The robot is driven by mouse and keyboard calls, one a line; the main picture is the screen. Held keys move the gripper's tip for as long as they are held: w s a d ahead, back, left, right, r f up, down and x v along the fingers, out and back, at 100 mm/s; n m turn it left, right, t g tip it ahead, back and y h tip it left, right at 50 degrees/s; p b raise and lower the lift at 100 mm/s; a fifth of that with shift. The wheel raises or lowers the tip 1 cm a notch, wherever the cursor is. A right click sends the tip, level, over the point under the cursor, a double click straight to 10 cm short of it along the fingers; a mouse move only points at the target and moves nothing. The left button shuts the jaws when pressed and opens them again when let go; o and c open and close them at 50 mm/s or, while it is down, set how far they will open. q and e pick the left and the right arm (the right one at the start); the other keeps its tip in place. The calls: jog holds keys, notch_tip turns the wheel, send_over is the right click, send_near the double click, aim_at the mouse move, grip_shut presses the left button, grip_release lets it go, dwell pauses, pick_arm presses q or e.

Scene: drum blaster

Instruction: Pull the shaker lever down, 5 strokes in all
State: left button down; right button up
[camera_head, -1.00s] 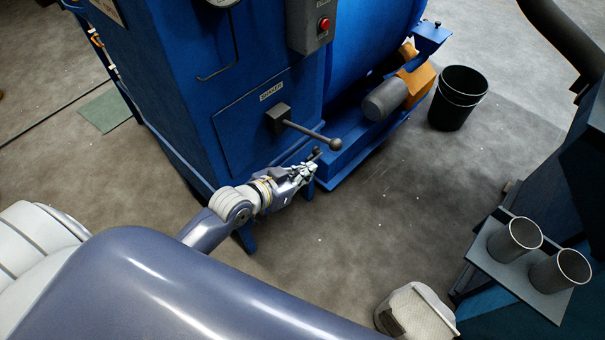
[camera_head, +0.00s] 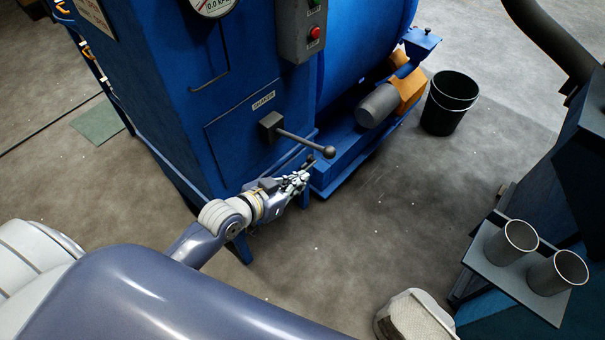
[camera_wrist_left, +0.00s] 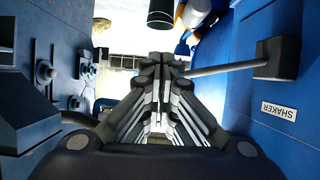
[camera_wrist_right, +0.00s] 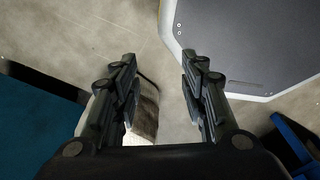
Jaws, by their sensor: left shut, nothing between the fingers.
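The shaker lever (camera_head: 303,140) is a grey rod with a dark ball knob. It sticks out from a dark block on the blue cabinet under a "SHAKER" label (camera_head: 263,100), and slopes slightly down toward the knob. My left gripper (camera_head: 308,166) is shut and empty, just below the lever near the knob end. In the left wrist view the lever rod (camera_wrist_left: 222,68) runs from its block to beside the shut fingertips (camera_wrist_left: 163,62). The knob is hidden there, and I cannot tell whether they touch. My right gripper (camera_wrist_right: 160,75) is open and empty in the right wrist view.
A control box (camera_head: 302,30) with green and red buttons and a gauge (camera_head: 210,4) sit above the lever. A black bucket (camera_head: 448,105) stands to the right. A platform (camera_head: 510,275) with two metal cups is at lower right. The floor between is mostly clear.

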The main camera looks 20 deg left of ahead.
pick_arm(q)
jog(key=w+d+f+n+t+b, duration=0.3)
jog(key=t+b, duration=0.6)
jog(key=b, duration=1.1)
pick_arm(e)
jog(key=w+a+f+t, duration=0.1)
jog(key=w+a+f, duration=0.1)
jog(key=w, duration=0.7)
jog(key=w+a+f, duration=0.1)
jog(key=w, duration=0.8)
pick_arm(q)
jog(key=s+a+n+t+y+b, duration=0.1)
jog(key=n+t+b, duration=0.1)
jog(key=b, duration=0.2)
jog(key=s+a+n+t+y+b, duration=0.1)
jog(key=n+y+b, duration=0.1)
jog(key=b, duration=0.2)
jog(key=s+r+n+t+y+b, duration=0.1)
jog(key=n+t+b, duration=0.1)
jog(key=b, duration=0.3)
jog(key=shift+s+a+r+n+t+y, duration=0.1)
jog(key=shift+s+a+n+t+y, duration=0.1)
jog(key=shift+a+n+t+y, duration=0.15)
pick_arm(e)
notch_tip(320, 180, up, 7)
jog(key=w+t, duration=0.1)
jog(key=shift+w+a, duration=0.15)
jog(key=shift+w, duration=0.2)
pick_arm(q)
jog(key=shift+w+r, duration=0.1)
